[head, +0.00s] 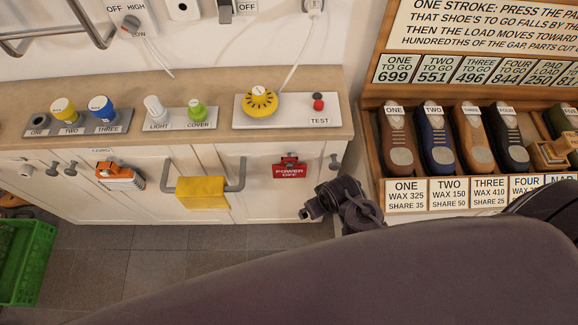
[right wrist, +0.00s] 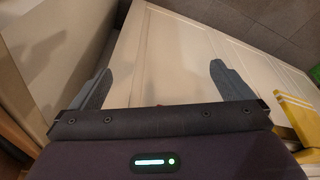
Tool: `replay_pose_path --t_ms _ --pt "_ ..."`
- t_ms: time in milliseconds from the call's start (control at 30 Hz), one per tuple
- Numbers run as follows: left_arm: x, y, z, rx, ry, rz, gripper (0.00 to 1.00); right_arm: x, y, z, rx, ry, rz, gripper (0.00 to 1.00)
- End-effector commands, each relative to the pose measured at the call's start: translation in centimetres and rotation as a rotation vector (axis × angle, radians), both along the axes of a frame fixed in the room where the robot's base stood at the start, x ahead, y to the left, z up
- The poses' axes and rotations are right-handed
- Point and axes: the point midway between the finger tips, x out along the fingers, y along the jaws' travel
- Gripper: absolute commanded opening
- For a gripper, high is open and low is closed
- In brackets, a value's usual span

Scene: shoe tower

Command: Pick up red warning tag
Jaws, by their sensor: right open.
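The red warning tag (head: 291,168), lettered "POWER OFF", hangs on the front of the white cabinet, just under the counter edge. My right gripper (head: 325,203) is low in front of the cabinet, right of the tag and below it, apart from it. In the right wrist view my right gripper (right wrist: 165,82) is open, with nothing between its two grey fingers and a pale cabinet panel beyond them. My left gripper is not in view.
A yellow cloth (head: 201,192) hangs on a grey rail left of the tag; it also shows in the right wrist view (right wrist: 298,118). A dark knob (head: 334,162) sits right of the tag. A shoe rack (head: 377,150) stands at right, a green crate (head: 25,262) at left.

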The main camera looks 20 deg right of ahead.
Motion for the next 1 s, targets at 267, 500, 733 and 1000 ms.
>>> replay_pose_path --t_ms 267,500,733,1000 --pt "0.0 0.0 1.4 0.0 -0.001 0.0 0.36 2.3 1.8 10.4 0.026 -0.054 -0.057 1.0" --pt "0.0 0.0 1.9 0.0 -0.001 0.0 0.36 5.0 4.8 12.7 0.055 -0.081 -0.182 1.0" --pt "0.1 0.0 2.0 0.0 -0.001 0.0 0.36 7.9 6.1 10.9 0.042 -0.11 -0.314 1.0" --pt "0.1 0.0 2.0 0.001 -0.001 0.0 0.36 10.5 5.5 8.4 0.011 -0.148 -0.439 1.0"
